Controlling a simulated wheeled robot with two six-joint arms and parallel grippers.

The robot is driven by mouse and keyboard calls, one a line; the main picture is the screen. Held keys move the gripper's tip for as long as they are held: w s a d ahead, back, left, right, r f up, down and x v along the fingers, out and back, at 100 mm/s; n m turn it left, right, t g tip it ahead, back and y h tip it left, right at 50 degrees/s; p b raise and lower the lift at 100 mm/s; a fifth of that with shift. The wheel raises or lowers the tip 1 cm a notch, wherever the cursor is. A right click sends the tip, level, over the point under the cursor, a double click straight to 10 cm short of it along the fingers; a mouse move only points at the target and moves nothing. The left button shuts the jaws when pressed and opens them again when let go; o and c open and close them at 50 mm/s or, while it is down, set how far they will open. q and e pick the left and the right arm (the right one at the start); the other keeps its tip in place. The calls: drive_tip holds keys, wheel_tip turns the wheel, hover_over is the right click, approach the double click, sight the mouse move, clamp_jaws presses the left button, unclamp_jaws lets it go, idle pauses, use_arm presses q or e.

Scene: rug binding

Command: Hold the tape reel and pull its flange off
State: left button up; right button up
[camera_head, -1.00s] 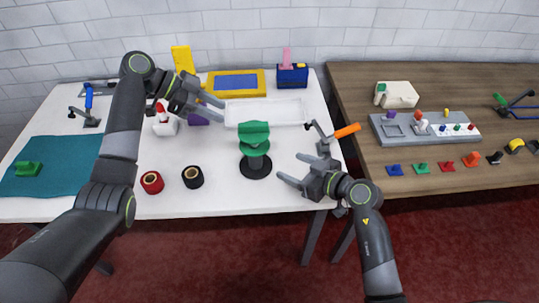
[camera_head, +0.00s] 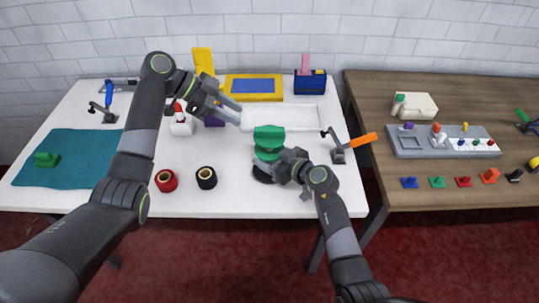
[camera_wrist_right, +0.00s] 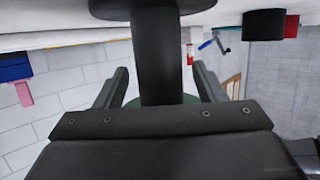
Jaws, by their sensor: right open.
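The green reel (camera_head: 269,133) stands on a dark post with a round black base (camera_head: 262,174) near the middle of the white table. Its lower part is partly hidden by my right gripper (camera_head: 276,167), which is low at its front right. In the right wrist view, the black post (camera_wrist_right: 160,62) stands between the open fingers of my right gripper (camera_wrist_right: 160,90), with the black base (camera_wrist_right: 135,8) at the top and a bit of green below. I see no finger closed on it. My left gripper (camera_head: 236,113) is open and empty, up and left of the reel.
A red roll (camera_head: 166,187) and a black roll (camera_head: 207,185) lie to the left front. A white tray (camera_head: 300,126) is behind the reel. An orange-handled clamp (camera_head: 340,155) stands to the right. A teal mat (camera_head: 90,165) lies at the left.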

drive_tip(key=shift+w+a, duration=0.1)
drive_tip(key=shift+w, duration=0.05)
drive_tip(key=c, duration=1.1)
drive_tip(key=o, duration=1.1)
drive_tip(key=v, duration=1.2)
